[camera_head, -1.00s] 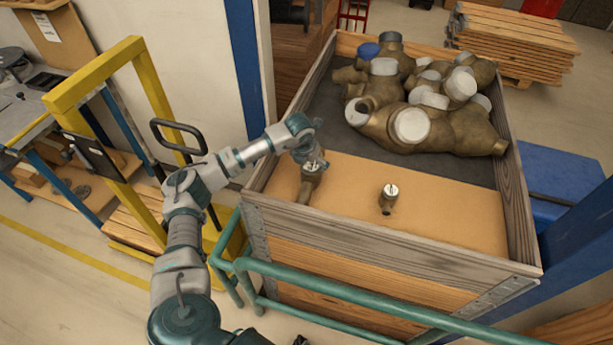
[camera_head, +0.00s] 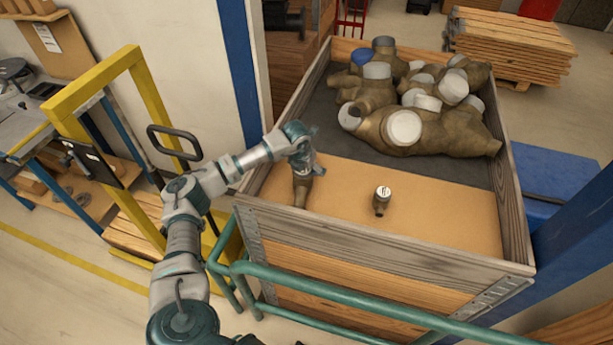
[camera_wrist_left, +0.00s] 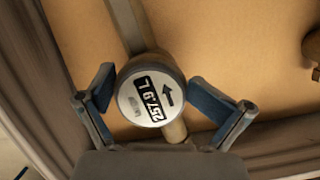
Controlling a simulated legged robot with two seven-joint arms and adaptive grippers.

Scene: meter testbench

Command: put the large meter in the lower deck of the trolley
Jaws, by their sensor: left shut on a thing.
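The large meter (camera_head: 302,190) is a brass body with a round grey face, at the left of the cardboard sheet in the wooden crate. My left gripper (camera_head: 308,168) is over its head and hides most of its face. In the left wrist view the meter face (camera_wrist_left: 150,95) shows "257.9 L" and an arrow, and the fingers (camera_wrist_left: 155,97) are on both sides of it. A smaller meter (camera_head: 382,200) stands apart to the right. A yellow frame (camera_head: 150,90) with a low wooden deck (camera_head: 130,222), seemingly the trolley, stands at left. My right gripper is out of view.
The wooden crate (camera_head: 370,250) has raised walls around the meters. Several large brass bodies with white or blue caps (camera_head: 405,128) lie at its back. A green rail (camera_head: 350,298) runs in front. A bench (camera_head: 15,125) with blue legs stands far left.

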